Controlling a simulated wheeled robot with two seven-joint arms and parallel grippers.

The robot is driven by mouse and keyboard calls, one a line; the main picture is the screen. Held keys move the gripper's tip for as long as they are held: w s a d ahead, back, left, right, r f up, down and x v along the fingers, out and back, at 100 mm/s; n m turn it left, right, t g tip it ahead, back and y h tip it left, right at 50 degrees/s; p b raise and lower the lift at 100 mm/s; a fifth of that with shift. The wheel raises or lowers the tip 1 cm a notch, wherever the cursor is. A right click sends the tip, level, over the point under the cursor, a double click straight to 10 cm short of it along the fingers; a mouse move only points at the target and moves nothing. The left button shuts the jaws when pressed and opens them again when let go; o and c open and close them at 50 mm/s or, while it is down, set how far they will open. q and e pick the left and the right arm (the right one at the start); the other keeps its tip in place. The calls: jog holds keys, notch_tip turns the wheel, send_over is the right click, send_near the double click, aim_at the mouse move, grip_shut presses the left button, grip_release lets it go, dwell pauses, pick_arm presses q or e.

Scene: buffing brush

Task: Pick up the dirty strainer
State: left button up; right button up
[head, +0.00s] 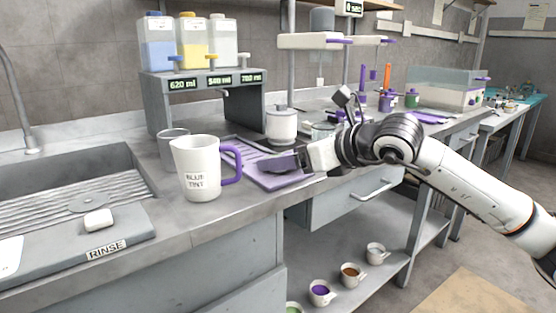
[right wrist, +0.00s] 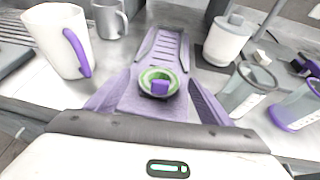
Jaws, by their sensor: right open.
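The strainer (right wrist: 158,82), a small round piece with a green-stained rim and a purple part at its near side, shows in the right wrist view. It sits on the purple slotted rack (right wrist: 166,47), which also shows in the head view (head: 243,151) on the counter. My right gripper (head: 282,162) is low over the front of the rack. Its purple fingers are open, one on each side of the strainer, with no clear contact visible. In the head view the strainer is hidden behind the gripper. My left gripper is in neither view.
A white pitcher (head: 198,168) with a purple handle and a grey metal cup (head: 172,149) stand left of the rack. A white lidded jar (head: 281,127) stands behind it, and a clear beaker (right wrist: 245,90) stands to the right. The sink (head: 75,180) is at far left.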

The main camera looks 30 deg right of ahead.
jog(key=c, duration=1.1)
